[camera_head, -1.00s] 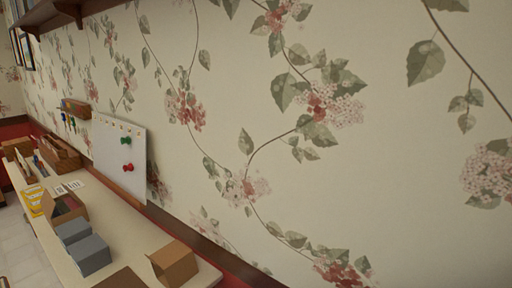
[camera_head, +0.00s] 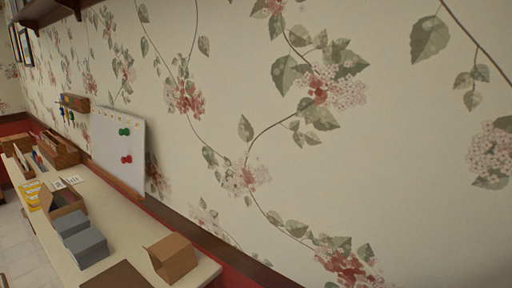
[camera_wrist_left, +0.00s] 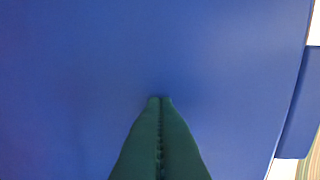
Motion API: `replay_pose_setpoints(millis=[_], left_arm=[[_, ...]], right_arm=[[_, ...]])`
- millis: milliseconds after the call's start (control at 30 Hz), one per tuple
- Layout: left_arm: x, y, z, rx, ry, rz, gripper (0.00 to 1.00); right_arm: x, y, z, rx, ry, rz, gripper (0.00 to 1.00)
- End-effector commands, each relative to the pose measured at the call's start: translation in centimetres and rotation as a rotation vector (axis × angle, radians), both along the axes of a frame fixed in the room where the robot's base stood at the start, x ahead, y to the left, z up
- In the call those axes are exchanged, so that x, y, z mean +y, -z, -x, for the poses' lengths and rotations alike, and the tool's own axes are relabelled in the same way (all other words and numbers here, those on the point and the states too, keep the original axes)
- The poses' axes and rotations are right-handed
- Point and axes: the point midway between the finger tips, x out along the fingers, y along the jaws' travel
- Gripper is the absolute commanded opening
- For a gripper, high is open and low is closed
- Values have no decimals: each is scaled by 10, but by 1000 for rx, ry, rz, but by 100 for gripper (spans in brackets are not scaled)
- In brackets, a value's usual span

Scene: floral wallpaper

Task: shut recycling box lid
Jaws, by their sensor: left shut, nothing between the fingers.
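A large, smooth blue panel (camera_wrist_left: 90,60) fills most of the left wrist view. It looks like part of the recycling box, but whether it is the lid or a wall cannot be told. My left gripper (camera_wrist_left: 160,98) is shut and empty, its dark green fingertips together in front of the panel. I cannot tell whether they touch it. Another blue part (camera_wrist_left: 302,105) shows at the right edge, beyond the panel's slanting edge. The recycling box does not show in the head view, and neither gripper is seen there.
In the head view a long pale table (camera_head: 131,248) runs along the floral wall. It holds an open cardboard box (camera_head: 172,257), grey boxes (camera_head: 86,247) and a wooden rack (camera_head: 58,150). A white board (camera_head: 118,153) leans on the wall. A shelf (camera_head: 55,12) hangs above.

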Motion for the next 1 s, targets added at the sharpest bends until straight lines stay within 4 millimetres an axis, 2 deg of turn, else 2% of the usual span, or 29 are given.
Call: replay_pose_setpoints(millis=[567, 1000], left_arm=[[0, 31, 0, 0, 0, 0, 0], [0, 29, 0, 0, 1, 0, 0]], right_arm=[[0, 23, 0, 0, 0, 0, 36], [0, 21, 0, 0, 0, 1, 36]])
